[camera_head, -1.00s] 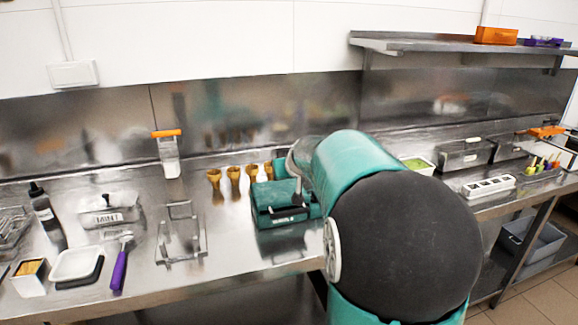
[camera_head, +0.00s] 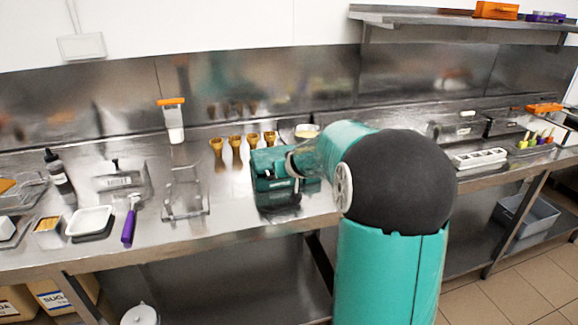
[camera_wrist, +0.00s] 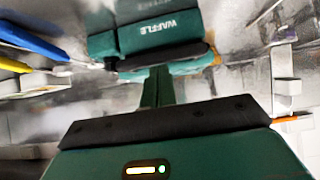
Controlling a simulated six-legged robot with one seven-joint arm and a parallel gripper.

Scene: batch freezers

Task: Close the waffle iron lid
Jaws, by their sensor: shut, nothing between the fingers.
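The teal waffle iron (camera_head: 275,198) stands on the steel counter near the middle of the head view, with a dark front edge. Its top, marked WAFFLE, shows in the wrist view (camera_wrist: 155,32), with a black bar along its lower edge. My gripper (camera_wrist: 157,72) is shut and empty; its narrow teal fingers point at the waffle iron and overlap that bar in the picture. I cannot tell whether they touch. In the head view my arm hides the right side of the waffle iron and my fingertips. The lid looks low over the base, but whether it is fully shut is unclear.
Several golden cones (camera_head: 235,150) stand behind the waffle iron. A clear stand (camera_head: 184,192) and a purple-handled scoop (camera_head: 130,220) are to its left. A white divided tray (camera_head: 480,158) is to the right. The counter between stand and waffle iron is clear.

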